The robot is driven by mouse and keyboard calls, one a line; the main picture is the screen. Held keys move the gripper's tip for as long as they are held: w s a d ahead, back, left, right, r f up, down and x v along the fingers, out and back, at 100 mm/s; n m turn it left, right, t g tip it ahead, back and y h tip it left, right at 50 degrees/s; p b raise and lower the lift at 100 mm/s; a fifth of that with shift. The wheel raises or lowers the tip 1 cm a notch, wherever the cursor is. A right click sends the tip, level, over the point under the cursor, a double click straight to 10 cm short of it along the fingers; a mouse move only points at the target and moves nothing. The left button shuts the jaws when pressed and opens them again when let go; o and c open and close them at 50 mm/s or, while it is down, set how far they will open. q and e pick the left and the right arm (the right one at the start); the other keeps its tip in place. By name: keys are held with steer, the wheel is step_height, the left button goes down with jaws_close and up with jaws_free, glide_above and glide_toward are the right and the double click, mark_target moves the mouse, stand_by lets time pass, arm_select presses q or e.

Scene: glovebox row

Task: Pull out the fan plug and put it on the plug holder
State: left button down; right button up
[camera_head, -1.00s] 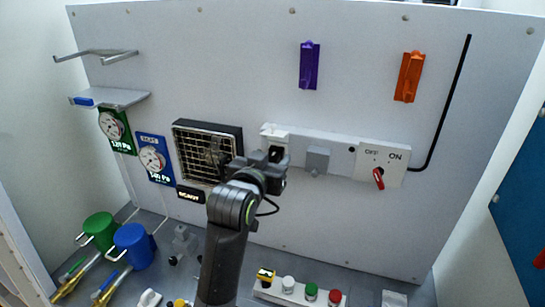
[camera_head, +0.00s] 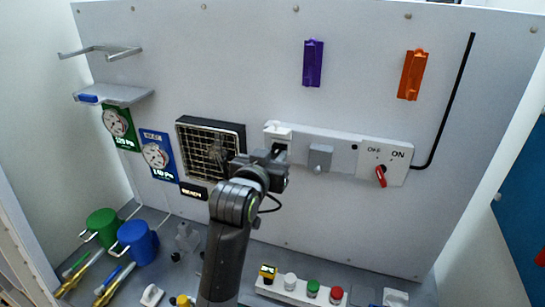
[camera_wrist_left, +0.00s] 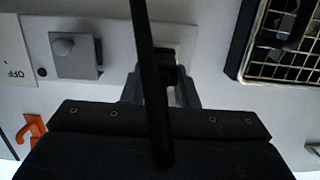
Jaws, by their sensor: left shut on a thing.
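My left gripper (camera_head: 268,167) is in front of the left end of the white socket strip (camera_head: 340,140). It is shut on the dark fan plug (camera_wrist_left: 168,72), which sits between its fingers in the left wrist view. The fingers and wrist hide most of the plug in the head view. I cannot tell whether its pins are still in the socket. A black cable (camera_wrist_left: 147,60) crosses in front of the gripper. The square fan (camera_head: 208,148) is just left of the gripper. I cannot tell which part is the plug holder. My right gripper is not in view.
A grey knob plate (camera_head: 318,158) and an OFF/ON switch with a red handle (camera_head: 380,177) are right of the gripper. Gauges (camera_head: 155,155) hang left of the fan. Purple (camera_head: 313,63) and orange (camera_head: 412,75) brackets are higher up. Wall below the strip is clear.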

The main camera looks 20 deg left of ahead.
arm_select(q)
steer(key=shift+s+f, duration=0.1)
steer(key=shift+s, duration=0.1)
steer(key=shift+s, duration=0.1)
steer(key=shift+s, duration=0.45)
steer(key=shift+s, duration=0.5)
steer(key=shift+s, duration=0.15)
stand_by(0.4)
steer(key=shift+s+a, duration=0.1)
steer(key=shift+s, duration=2.4)
